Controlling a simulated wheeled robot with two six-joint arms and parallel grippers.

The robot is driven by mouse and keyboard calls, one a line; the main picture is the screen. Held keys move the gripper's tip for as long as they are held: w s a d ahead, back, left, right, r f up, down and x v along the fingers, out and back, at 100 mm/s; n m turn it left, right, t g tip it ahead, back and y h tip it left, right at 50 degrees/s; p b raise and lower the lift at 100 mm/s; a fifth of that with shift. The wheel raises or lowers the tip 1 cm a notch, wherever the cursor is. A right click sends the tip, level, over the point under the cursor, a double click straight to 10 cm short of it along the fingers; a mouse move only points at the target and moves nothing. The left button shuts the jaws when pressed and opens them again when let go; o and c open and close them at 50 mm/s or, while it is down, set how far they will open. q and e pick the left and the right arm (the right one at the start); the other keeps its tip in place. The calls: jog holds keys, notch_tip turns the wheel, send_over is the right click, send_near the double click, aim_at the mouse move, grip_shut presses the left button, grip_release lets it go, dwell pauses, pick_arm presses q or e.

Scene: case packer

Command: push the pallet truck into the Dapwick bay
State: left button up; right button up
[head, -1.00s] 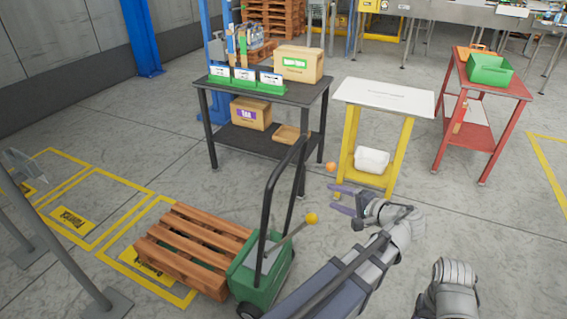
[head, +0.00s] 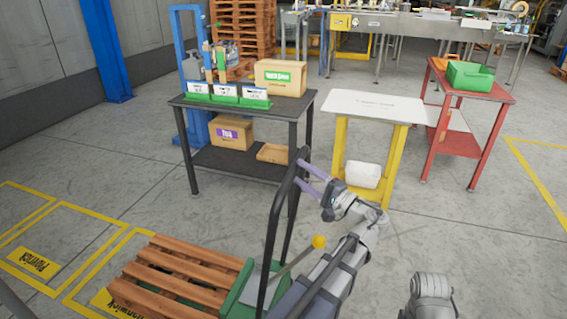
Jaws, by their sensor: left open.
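The pallet truck (head: 236,296) is green with a black looped push handle (head: 273,222) and a yellow-knobbed lever (head: 318,242). It stands at the bottom with a wooden pallet (head: 185,275) on it, its lower part cut off. The pallet overlaps a yellow-outlined floor bay with a partly covered yellow label (head: 108,302), not fully readable. Another bay with a yellow label (head: 34,262) lies to its left. My left gripper (head: 303,172) is open, its purple fingers at the right side of the handle's upper part. Contact is unclear. My right gripper is not in view.
A black table (head: 185,100) with boxes stands behind the handle. A white-topped yellow stand (head: 375,106) and a red table (head: 490,93) with a green bin (head: 480,75) stand to the right.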

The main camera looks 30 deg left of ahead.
pick_arm(q)
jog(key=x, duration=0.6)
jog(key=shift+a+p, duration=0.3)
jog(key=shift+p, duration=0.15)
jog(key=shift+w, duration=0.1)
grip_shut()
dwell(1.0)
